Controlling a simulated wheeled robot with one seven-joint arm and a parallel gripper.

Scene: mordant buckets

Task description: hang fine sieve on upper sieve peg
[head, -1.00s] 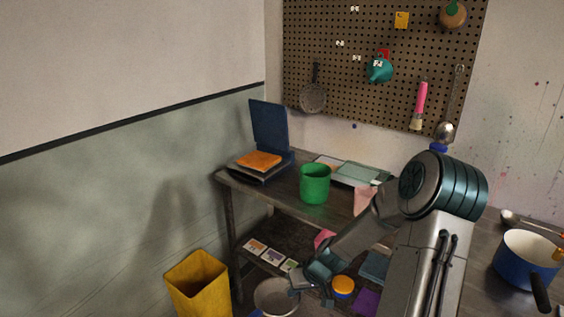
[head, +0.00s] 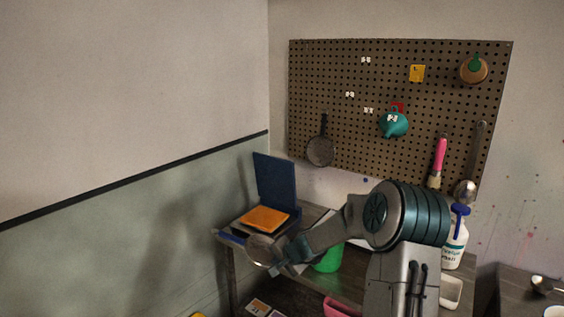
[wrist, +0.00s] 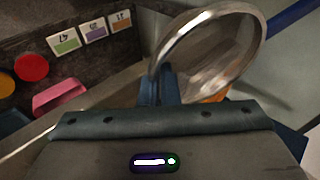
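The sieve (head: 261,253) has a round metal rim and a blue handle (head: 231,237) pointing left. My gripper (head: 279,251) is shut on its rim, on the side away from the handle, and holds it in front of the table's left end. In the wrist view the shiny rim (wrist: 262,32) rises from between the fingers (wrist: 160,88), and the blue handle (wrist: 291,17) runs to the upper right. The pegboard (head: 440,110) is on the back wall, above and right of my gripper. White-marked pegs (head: 365,60) show on it; I cannot tell which is the upper sieve peg.
A dark round pan-like tool (head: 320,150), a teal funnel-like piece (head: 395,125), a pink-handled brush (head: 440,155) and a ladle (head: 466,190) hang on the board. A scale with a raised blue lid (head: 275,182), a green pot (head: 329,260) and a bottle (head: 455,245) stand on the table.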

